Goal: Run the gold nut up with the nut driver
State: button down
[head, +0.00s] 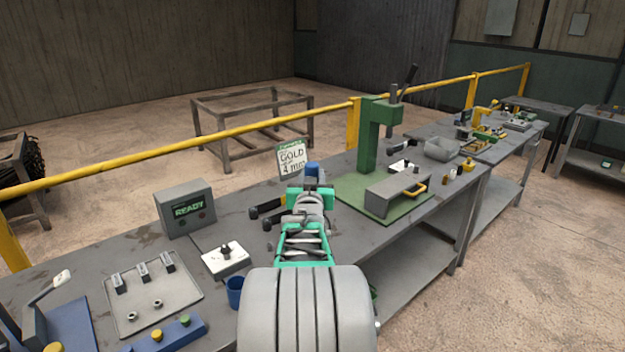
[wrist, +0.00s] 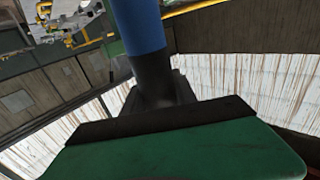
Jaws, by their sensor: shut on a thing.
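My gripper (head: 311,193) is at the end of my outstretched arm, above the middle of the bench. It is shut on a driver with a blue handle (head: 312,169). In the wrist view the blue and black handle (wrist: 145,45) stands up from behind the green gripper part (wrist: 180,155); its lower end is hidden. A card (head: 291,158) reading "GOLD" and "4 mm" stands just behind the gripper. A white block (head: 226,259) with a dark stud sits on the bench at left. I cannot make out the gold nut for certain.
Two dark-handled tools (head: 267,208) lie left of the gripper. A grey box (head: 185,208) reads "READY". A tray (head: 150,300) of small parts and a blue cup (head: 235,291) are at front left. A green press (head: 370,140) stands at right. A yellow rail (head: 230,125) runs behind.

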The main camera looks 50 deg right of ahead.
notch_tip(320, 180, down, 4)
jog(key=b, duration=0.5)
jog(key=shift+b, duration=1.5)
dwell(1.5)
jog(key=c, duration=1.6)
grip_release()
grip_shut()
